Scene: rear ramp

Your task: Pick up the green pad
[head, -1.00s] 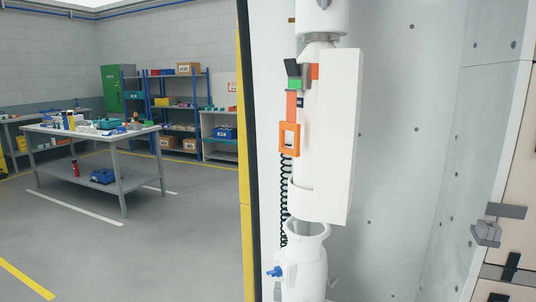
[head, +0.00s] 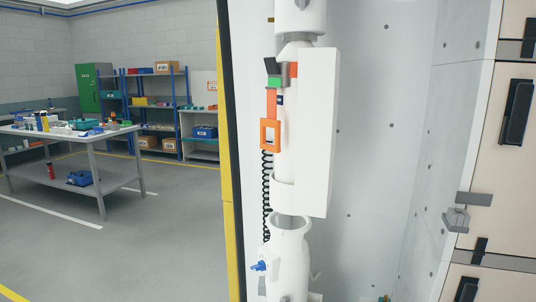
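I cannot make out a clear green pad in the head view. A small green patch (head: 274,82) shows beside an orange handle (head: 270,134) on the white upright cylinder unit (head: 318,130); I cannot tell whether it is a pad. Small green and teal items (head: 82,124) lie on the far workbench (head: 35,134), too small to identify. Neither of my grippers is in view.
The white unit stands close in front, with a white bottle-shaped vessel (head: 288,250) and blue valve (head: 258,266) below. Pale walls and cabinet doors (head: 493,165) close off the right. Shelves (head: 155,105) and a green cabinet (head: 94,88) stand far left. Grey floor (head: 160,235) is open at left.

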